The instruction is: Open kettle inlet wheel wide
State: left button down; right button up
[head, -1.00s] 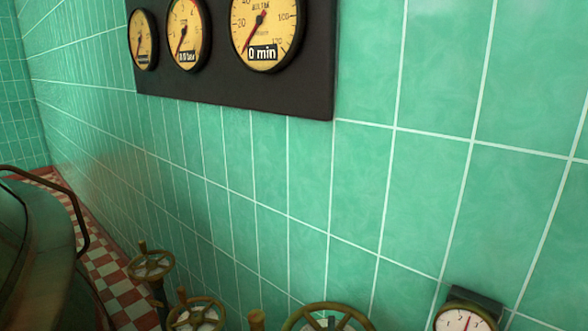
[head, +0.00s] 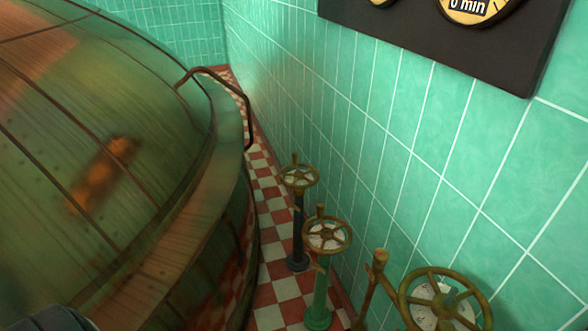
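Several brass handwheels on posts stand in a row between the tiled wall and the copper kettle. The nearest wheel (head: 446,300) is at the lower right, with a pale dial face under its spokes. A middle wheel (head: 327,235) sits on a green post. The farthest wheel (head: 299,176) sits on a dark post. I cannot tell which one is the inlet wheel. The large kettle (head: 90,150) fills the left, green and copper with ribs. Neither gripper is visible; a dark rounded shape at the bottom left corner is unclear.
A bent handrail (head: 222,80) rises at the kettle's edge. A dark gauge panel (head: 445,45) hangs on the green tiled wall (head: 420,140). A narrow strip of red and white checked floor (head: 270,190) runs between kettle and wall. A short brass-topped post (head: 377,265) stands beside the nearest wheel.

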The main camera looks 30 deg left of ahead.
aim_at(296, 176)
jog(key=i+j+z, duration=0.1)
jog(key=j, duration=0.25)
jog(key=i+j+z, duration=0.35)
jog(key=i+j, duration=0.5)
